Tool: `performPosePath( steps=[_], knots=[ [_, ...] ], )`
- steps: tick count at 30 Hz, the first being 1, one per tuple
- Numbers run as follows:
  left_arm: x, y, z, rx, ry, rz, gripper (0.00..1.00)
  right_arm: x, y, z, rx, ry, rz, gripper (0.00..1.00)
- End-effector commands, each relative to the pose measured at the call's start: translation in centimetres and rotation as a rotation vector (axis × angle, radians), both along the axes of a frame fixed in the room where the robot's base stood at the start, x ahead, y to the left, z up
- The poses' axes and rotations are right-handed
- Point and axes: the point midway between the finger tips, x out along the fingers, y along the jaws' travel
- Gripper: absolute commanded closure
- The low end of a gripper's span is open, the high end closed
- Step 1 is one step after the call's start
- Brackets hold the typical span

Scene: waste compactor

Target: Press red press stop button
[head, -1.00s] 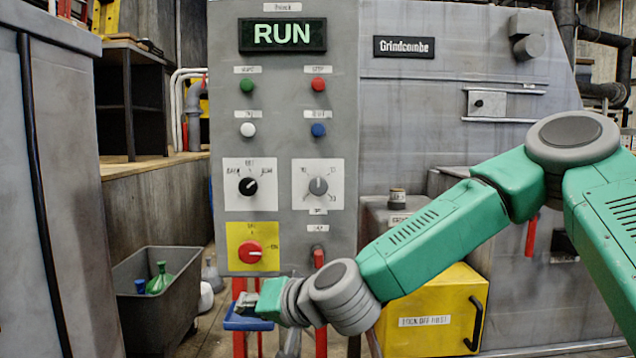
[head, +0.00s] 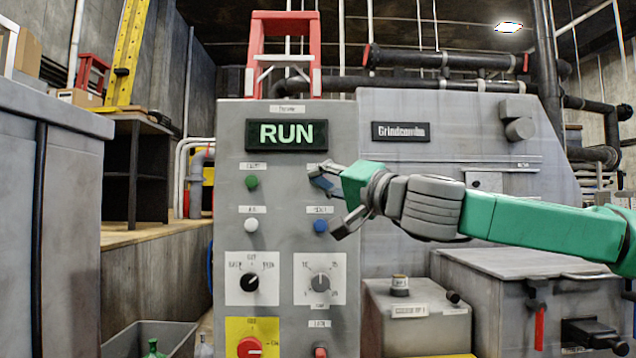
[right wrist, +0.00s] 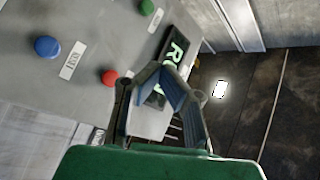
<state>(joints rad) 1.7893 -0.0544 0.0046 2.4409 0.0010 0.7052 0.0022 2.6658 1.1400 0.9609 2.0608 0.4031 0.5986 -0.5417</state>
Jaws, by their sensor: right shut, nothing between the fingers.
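The red stop button (right wrist: 108,77) shows in the right wrist view on the grey control panel (head: 230,210), just left of my right gripper (right wrist: 168,78). In the head view that button is hidden behind my right gripper (head: 325,183). The gripper is in front of the panel's right side, below the RUN display (head: 286,135) and above the blue button (head: 320,226). It is shut and empty. I cannot tell contact with the button. My left gripper is not in view.
A green button (head: 251,182) and a white button (head: 251,225) are on the panel's left side. Two dials and a red knob (head: 249,347) on a yellow plate are lower. A grey cabinet (head: 50,220) stands at the left.

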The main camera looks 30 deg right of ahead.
Motion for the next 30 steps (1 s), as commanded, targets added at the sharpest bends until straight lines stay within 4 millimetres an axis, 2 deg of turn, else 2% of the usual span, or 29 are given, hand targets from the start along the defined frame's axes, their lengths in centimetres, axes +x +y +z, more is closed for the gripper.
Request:
performPosePath(
  steps=[8, 21, 30],
  knots=[
    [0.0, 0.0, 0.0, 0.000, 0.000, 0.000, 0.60, 0.5, -0.8, -0.2, 0.005, 0.002, -0.003, 1.00],
    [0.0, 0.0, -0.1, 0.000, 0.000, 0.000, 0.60, 5.3, -3.2, -0.1, 0.001, 0.003, -0.001, 1.00],
    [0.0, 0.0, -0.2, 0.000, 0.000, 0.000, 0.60, 7.3, -4.9, -0.1, 0.003, 0.001, -0.001, 1.00]
  ],
)
